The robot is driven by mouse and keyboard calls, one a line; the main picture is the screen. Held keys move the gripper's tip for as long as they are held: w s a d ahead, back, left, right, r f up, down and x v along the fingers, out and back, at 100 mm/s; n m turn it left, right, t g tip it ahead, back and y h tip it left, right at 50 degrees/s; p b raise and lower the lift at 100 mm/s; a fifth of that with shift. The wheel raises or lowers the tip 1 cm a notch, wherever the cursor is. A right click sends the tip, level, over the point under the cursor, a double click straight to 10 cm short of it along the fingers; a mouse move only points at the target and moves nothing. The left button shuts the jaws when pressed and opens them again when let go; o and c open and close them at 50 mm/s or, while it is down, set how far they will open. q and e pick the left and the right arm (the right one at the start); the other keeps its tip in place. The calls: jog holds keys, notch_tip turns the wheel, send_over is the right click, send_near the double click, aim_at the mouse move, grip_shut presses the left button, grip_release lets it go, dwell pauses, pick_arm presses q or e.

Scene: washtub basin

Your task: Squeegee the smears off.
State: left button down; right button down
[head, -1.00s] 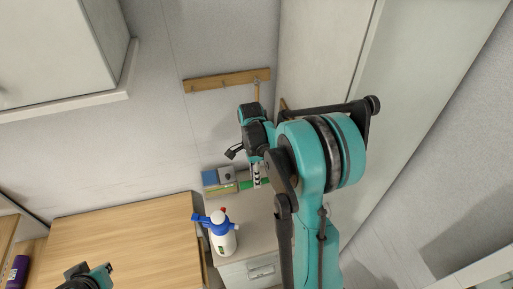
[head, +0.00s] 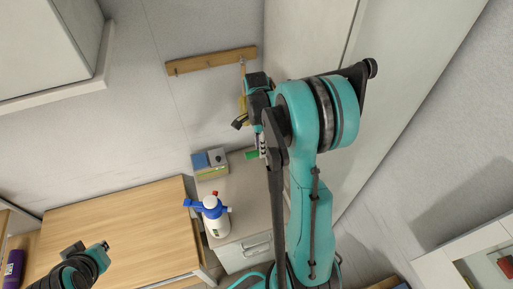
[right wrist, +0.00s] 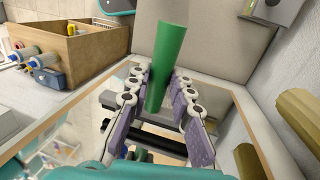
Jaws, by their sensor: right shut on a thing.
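My right gripper (right wrist: 162,102) is shut on a green handle (right wrist: 169,55), which stands up slightly tilted between its purple-padded fingers. What is on the handle's other end is hidden. In the head view the right gripper (head: 262,146) is beside the wall above the grey counter, largely covered by my arm, and a green end (head: 251,155) shows next to it. My left gripper (head: 84,247) is low at the left, over the wooden tabletop. Its fingers are too unclear to read. I cannot make out any smears.
A blue-and-white spray bottle (head: 215,222) stands on the grey counter (head: 245,205). A small caddy (head: 211,172) with blue and grey blocks sits behind it. A wooden peg rail (head: 210,62) is on the wall. A purple bottle (head: 14,268) stands far left. The wooden tabletop (head: 130,225) is mostly clear.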

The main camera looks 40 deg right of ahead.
jog(key=shift+w+d+f, duration=0.1)
dwell(0.4)
jog(key=shift+s+d, duration=0.25)
jog(key=shift+d, duration=0.4)
jog(key=w+b+x, duration=0.2)
jog(key=b+x, duration=0.7)
jog(key=x, duration=0.1)
jog(key=w+d+f+b+x, duration=0.1)
jog(key=w+b+x, duration=0.1)
jog(key=b+x, duration=0.8)
jog(key=shift+s+d+f, duration=0.15)
jog(key=shift+s+d, duration=0.05)
jog(key=shift+d, duration=0.15)
dwell(1.3)
jog(key=w+a, duration=0.2)
jog(key=a, duration=0.4)
jog(key=shift+a+b, duration=0.35)
jog(key=shift+b, duration=0.05)
